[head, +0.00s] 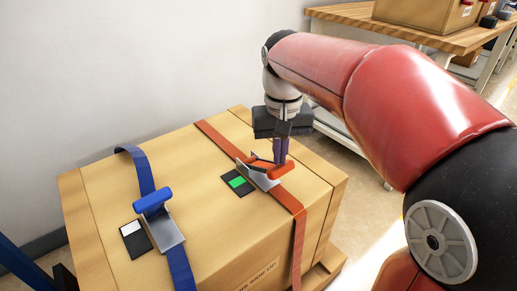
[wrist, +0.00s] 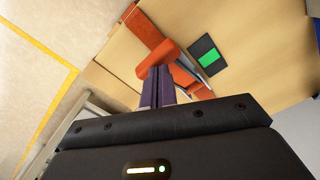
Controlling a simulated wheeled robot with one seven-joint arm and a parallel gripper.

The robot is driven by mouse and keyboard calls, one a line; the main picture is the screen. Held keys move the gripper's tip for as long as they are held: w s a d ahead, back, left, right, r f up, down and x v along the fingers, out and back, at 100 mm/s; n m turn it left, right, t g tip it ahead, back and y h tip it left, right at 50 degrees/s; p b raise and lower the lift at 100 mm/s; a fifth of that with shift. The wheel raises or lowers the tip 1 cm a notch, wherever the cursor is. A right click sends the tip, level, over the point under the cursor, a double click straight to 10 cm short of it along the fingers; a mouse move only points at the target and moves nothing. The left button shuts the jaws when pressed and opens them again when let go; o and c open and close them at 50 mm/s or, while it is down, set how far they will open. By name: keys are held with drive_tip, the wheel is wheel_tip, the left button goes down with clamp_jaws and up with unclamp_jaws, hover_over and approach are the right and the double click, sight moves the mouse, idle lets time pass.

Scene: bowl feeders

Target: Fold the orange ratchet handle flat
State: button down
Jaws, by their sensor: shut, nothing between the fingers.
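The orange ratchet handle (head: 281,171) sits low over its metal ratchet body (head: 258,177) on the orange strap, on top of a large wooden crate (head: 108,205). It looks close to flat, though its exact angle is hard to tell. In the wrist view the orange handle (wrist: 158,59) shows just beyond the fingertips. My gripper (head: 280,160) is shut and empty, pointing down, with its fingertips at the handle and seemingly touching it. The closed fingers also show in the wrist view (wrist: 158,84). They hide part of the ratchet body.
A black plate with a lit green patch (head: 238,183) lies beside the orange ratchet. A blue ratchet handle (head: 152,200) stands raised on the blue strap to the left, beside a plate with a white patch (head: 132,229). A workbench (head: 400,25) stands behind.

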sight(284, 167)
drive_tip(key=shift+s+d+f+b, duration=0.2)
drive_tip(key=shift+f+b, duration=0.15)
drive_tip(key=shift+f, duration=0.2)
drive_tip(key=shift+s+d+f+b, duration=0.1)
drive_tip(key=shift+s+f+b, duration=0.05)
drive_tip(key=shift+f+b, duration=0.3)
drive_tip(key=shift+s+d+f+b, duration=0.1)
drive_tip(key=shift+s+f+b, duration=0.15)
drive_tip(key=shift+f, duration=0.35)
drive_tip(key=shift+f, duration=0.1)
drive_tip(key=shift+f+b, duration=0.7)
drive_tip(key=w+a+r+p, duration=0.3)
drive_tip(key=w+r+p, duration=0.2)
drive_tip(key=r+p, duration=0.5)
drive_tip(key=shift+a+r+p, duration=0.2)
drive_tip(key=shift+p, duration=1)
